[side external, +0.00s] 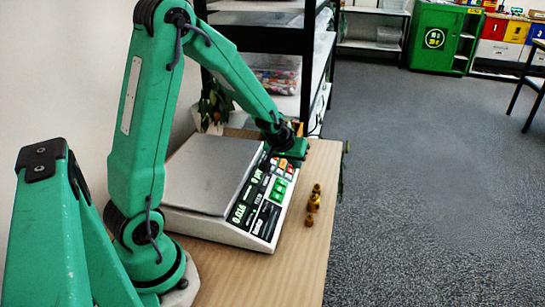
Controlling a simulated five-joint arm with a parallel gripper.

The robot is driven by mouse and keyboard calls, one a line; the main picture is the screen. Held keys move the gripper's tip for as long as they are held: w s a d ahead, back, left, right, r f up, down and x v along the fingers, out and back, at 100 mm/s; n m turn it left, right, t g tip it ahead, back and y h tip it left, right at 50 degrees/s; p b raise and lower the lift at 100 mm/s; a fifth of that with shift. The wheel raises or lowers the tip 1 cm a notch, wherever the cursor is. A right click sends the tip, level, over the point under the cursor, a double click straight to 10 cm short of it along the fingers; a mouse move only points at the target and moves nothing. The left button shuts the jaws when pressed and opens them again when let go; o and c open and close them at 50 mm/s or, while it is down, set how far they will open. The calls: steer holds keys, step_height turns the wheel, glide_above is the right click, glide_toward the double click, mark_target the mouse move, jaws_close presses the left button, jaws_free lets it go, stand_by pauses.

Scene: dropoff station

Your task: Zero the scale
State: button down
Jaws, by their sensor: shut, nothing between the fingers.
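The scale (197,174) stands on the wooden table, with a bare grey weighing plate. Its front panel has a dark display (244,207) that seems to read 0.016 at the left and another number at the right. Beside the display is a keypad (280,181) with green, white and orange-red keys. My gripper (290,156) points down at the far end of the keypad, over or touching the upper keys. I cannot tell whether it touches a key. Its fingers are small and partly hidden at this angle; they are shut with nothing between them.
Several small brass weights (313,201) stand on the wooden table (294,265) right of the scale, near its edge. A potted plant (213,106) is behind the scale. A dark shelf rack (285,60) stands behind the table. The front table area is clear.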

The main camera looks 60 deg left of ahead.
steer(key=shift+s+a+f, duration=0.15)
steer(key=shift+f, duration=0.35)
steer(key=shift+s+a+f, duration=0.1)
steer(key=shift+s+f, duration=0.05)
steer(key=shift+f, duration=0.35)
steer(key=shift+s+a+f, duration=0.15)
steer(key=shift+f, duration=0.25)
steer(key=shift+s+a+f, duration=0.1)
steer(key=shift+a+f, duration=0.05)
steer(key=shift+f, duration=0.2)
stand_by(2.4)
steer(key=shift+r, duration=0.15)
steer(key=shift+w+d+r, duration=0.2)
steer(key=shift+d+r, duration=0.05)
steer(key=shift+r, duration=0.35)
steer(key=shift+r, duration=0.1)
stand_by(0.4)
steer(key=shift+w+d+r, duration=0.25)
steer(key=shift+r, duration=0.5)
steer(key=shift+w+d+r, duration=0.2)
steer(key=shift+w+r, duration=0.05)
steer(key=shift+r, duration=0.45)
steer(key=shift+w+d+r, duration=0.25)
steer(key=shift+r, duration=0.5)
